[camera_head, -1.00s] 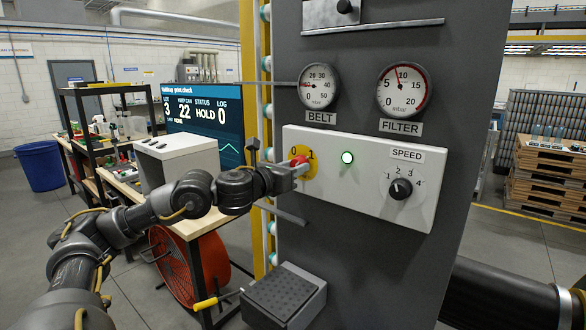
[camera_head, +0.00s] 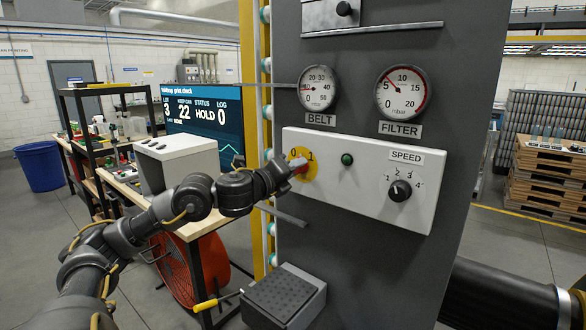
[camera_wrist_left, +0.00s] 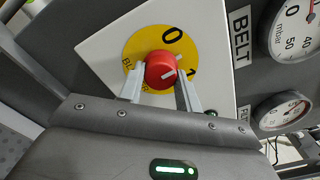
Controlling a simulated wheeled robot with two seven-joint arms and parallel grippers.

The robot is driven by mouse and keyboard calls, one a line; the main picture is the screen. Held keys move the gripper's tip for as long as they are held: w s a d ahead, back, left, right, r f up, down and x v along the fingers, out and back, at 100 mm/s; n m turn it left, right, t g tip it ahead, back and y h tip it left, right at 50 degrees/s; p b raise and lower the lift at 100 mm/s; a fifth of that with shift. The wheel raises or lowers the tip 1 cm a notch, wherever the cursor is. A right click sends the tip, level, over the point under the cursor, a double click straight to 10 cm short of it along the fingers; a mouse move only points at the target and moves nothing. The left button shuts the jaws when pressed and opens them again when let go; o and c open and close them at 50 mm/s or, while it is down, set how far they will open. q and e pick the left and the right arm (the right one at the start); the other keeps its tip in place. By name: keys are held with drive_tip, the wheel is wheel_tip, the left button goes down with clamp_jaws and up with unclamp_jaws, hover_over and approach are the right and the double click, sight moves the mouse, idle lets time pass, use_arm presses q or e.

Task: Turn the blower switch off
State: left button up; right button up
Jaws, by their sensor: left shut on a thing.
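The blower switch is a red knob (camera_wrist_left: 160,68) on a yellow disc (camera_wrist_left: 140,48) marked 0 and 1, at the left end of a white panel (camera_head: 330,185). In the head view the knob is mostly hidden by my gripper; the yellow disc (camera_head: 310,168) shows around it. My left gripper (camera_head: 297,168) reaches the switch from the left, its fingers (camera_wrist_left: 158,88) on either side of the knob and shut on it. A pale mark shows on the knob's face; its exact setting is hard to tell. The round lamp (camera_head: 347,159) beside the switch is dark green, unlit. My right gripper is not in view.
The panel also carries a black speed dial (camera_head: 400,191). The belt gauge (camera_head: 319,88) and filter gauge (camera_head: 402,93) sit above it. A workbench and a screen (camera_head: 204,120) stand to the left.

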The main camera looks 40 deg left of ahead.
use_arm(q)
drive_tip(key=shift+r+n+p, duration=0.1)
drive_tip(key=shift+n+p, duration=1.05)
drive_tip(key=shift+n, duration=2.55)
drive_tip(key=o, duration=1)
drive_tip(key=s+b, duration=1)
drive_tip(key=shift+s+d, duration=0.15)
drive_tip(key=shift+s, duration=0.25)
